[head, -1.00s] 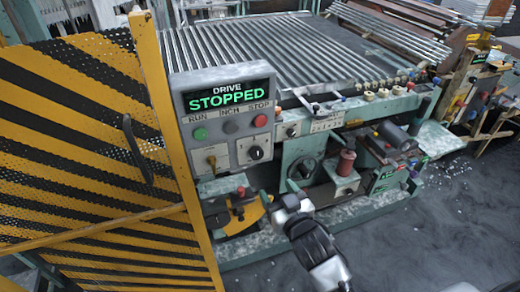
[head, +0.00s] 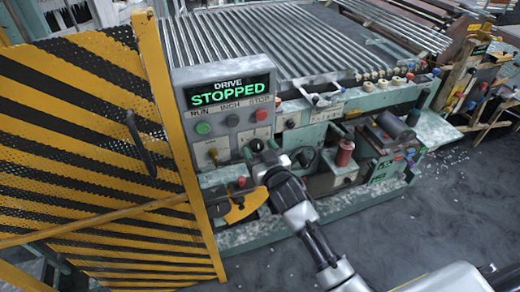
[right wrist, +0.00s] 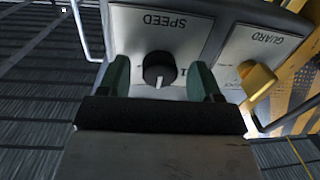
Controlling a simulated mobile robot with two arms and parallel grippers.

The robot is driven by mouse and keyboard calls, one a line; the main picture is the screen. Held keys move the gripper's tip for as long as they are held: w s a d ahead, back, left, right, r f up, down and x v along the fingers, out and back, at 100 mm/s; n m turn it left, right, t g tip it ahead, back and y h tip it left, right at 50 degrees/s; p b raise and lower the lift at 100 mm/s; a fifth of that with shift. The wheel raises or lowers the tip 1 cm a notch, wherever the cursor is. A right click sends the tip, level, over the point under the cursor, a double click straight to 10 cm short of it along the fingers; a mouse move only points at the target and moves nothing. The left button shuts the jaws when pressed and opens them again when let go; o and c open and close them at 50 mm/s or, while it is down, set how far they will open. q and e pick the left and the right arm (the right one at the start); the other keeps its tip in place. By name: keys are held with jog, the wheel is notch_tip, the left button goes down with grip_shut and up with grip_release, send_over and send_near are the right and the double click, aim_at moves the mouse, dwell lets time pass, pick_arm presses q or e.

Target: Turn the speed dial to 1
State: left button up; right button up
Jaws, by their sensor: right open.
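The speed dial (right wrist: 159,68) is a round black knob on a pale plate marked SPEED, which appears upside down in the right wrist view. A short white pointer mark shows at its lower edge in that view. A printed mark lies right of the knob, partly hidden by a finger. My right gripper (right wrist: 161,80) is open, with green fingers on either side of the dial and gaps between. In the head view the right gripper (head: 262,162) is at the lower right of the control panel (head: 180,104), and the dial is mostly hidden. My left gripper is not in view.
A brass guard switch (right wrist: 257,82) sits beside the speed plate. The panel has a green run button (head: 203,128), a red stop button (head: 261,115) and a display reading DRIVE STOPPED.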

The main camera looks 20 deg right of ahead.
jog(key=shift+c, duration=0.3)
jog(key=c, duration=0.9)
jog(key=shift+o, duration=0.2)
jog(key=shift+n, duration=0.4)
jog(key=shift+r+n+p, duration=0.1)
jog(key=shift+n+p, duration=0.35)
jog(key=shift+n, duration=0.45)
jog(key=n, duration=0.2)
jog(key=shift+n+p, duration=0.35)
jog(key=shift+n, duration=0.05)
jog(key=n, duration=0.3)
jog(key=shift+g, duration=0.3)
jog(key=shift+n+h+p, duration=0.3)
jog(key=shift+n+p, duration=0.15)
jog(key=shift+n, duration=1.05)
